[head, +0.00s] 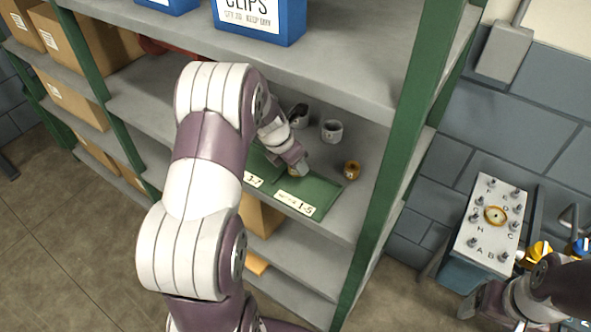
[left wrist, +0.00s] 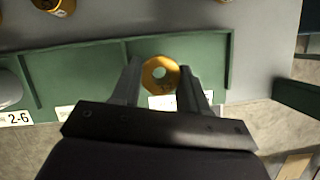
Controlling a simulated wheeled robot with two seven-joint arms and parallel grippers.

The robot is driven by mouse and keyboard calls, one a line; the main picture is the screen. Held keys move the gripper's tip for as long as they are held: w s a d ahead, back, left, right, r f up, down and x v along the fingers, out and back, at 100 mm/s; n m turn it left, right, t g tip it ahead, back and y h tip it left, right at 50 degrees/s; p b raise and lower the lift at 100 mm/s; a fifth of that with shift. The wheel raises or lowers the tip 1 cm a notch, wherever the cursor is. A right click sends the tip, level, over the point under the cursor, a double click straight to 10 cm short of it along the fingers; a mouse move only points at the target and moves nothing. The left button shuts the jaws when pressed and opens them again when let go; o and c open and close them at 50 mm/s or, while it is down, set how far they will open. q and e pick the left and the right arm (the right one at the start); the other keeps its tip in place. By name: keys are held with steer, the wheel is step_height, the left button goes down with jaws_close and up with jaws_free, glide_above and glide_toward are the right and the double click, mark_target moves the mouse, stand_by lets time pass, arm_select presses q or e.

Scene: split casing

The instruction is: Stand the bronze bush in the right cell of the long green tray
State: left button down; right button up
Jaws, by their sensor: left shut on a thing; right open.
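The bronze bush (left wrist: 160,75) is a short golden ring with a round hole, seen from above between the fingers of my left gripper (left wrist: 167,88), which is shut on it. In the head view my left gripper (head: 298,168) is over the long green tray (head: 313,190) on the shelf, mostly hiding the bush. In the left wrist view the bush is over the tray's right cell, left of the end wall (left wrist: 228,65). I cannot tell whether it touches the floor. My right gripper (head: 470,306) is open and empty at the lower right.
Two pale cups (head: 332,131) stand behind. A green shelf post (head: 395,140) rises at the right, and a shelf with blue boxes (head: 262,22) is above. A lettered plate (head: 480,240) stands farther right.

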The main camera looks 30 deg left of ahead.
mark_target(295, 174)
arm_select(q)
steer(key=f, duration=0.3)
steer(key=shift+s+d, duration=0.15)
steer(key=shift+s, duration=0.05)
steer(key=shift+w+f, duration=0.15)
steer(key=shift+f, duration=0.2)
steer(key=shift+f, duration=0.15)
steer(key=c, duration=0.6)
jaws_free()
